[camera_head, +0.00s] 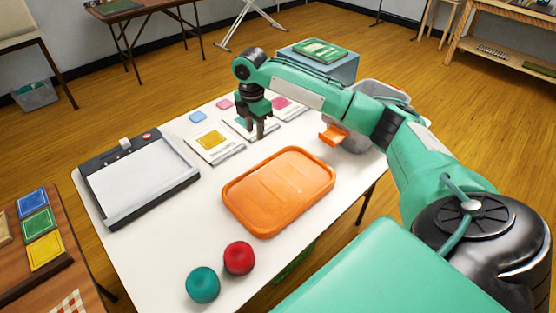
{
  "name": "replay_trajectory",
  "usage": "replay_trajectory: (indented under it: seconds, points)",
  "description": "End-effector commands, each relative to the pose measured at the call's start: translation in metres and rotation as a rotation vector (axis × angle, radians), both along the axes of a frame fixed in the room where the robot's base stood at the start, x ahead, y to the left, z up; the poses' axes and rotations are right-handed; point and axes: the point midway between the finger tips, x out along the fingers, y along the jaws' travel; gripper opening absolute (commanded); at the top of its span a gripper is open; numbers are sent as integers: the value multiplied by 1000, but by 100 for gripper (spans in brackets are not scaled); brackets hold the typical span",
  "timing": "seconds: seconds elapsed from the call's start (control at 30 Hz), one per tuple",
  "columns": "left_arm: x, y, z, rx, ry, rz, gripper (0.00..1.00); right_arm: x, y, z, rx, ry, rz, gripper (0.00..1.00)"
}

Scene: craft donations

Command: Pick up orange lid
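The orange lid (279,190) lies flat on the white table, right of the middle. It is a rounded rectangle with a raised rim. My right gripper (256,132) points down above the table, beyond the far left edge of the lid and apart from it. Its dark fingers look parted and hold nothing that I can see. My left gripper is not in view.
A paper trimmer-like board (140,178) lies at the table's left. Cards with coloured squares (214,144) lie at the back. A teal ball (203,285) and a red ball (239,258) sit at the front. A grey container (352,138) is partly hidden behind my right arm.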

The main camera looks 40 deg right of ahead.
Motion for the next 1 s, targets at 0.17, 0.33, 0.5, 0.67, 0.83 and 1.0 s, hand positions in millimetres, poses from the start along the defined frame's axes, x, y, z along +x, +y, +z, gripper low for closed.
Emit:
replay_trajectory:
  seconds: [0.17, 0.33, 0.5, 0.67, 0.83, 1.0]
  points:
    - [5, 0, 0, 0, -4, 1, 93, 0, 0, -19, 0, 2, 0, 35]
    - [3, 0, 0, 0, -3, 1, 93, 0, -1, -53, -1, 3, -1, 35]
    - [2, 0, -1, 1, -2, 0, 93, 0, -1, -80, 0, 1, -2, 35]
    - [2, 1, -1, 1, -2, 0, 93, 0, -1, -90, -1, -1, -1, 35]
    - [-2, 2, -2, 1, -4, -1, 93, 1, -4, -110, 0, 1, -1, 35]
    - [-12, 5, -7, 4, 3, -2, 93, 1, -5, -134, 0, 0, -1, 35]
